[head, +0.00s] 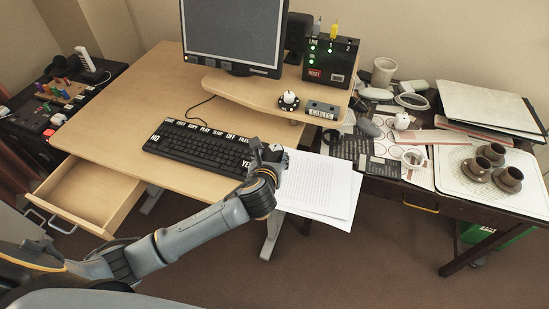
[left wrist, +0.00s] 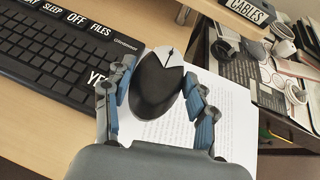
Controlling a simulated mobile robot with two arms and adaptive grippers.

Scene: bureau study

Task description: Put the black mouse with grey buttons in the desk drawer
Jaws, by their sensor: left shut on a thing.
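The black mouse with grey buttons (left wrist: 157,85) is between the fingers of my left gripper (left wrist: 160,78) in the left wrist view, over white paper sheets. My left gripper is shut on it. In the head view my left gripper (head: 267,153) is at the right end of the keyboard, near the desk's front right edge, and mostly hides the mouse. The desk drawer (head: 92,192) is pulled open at the desk's front left and looks empty. My right gripper is not in view.
The keyboard (head: 200,146) lies between my left gripper and the drawer side. The paper sheets (head: 318,188) overhang the desk edge. A monitor (head: 235,35) stands at the back. A cluttered side table (head: 450,195) with cups is at the right. The desk's left top is clear.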

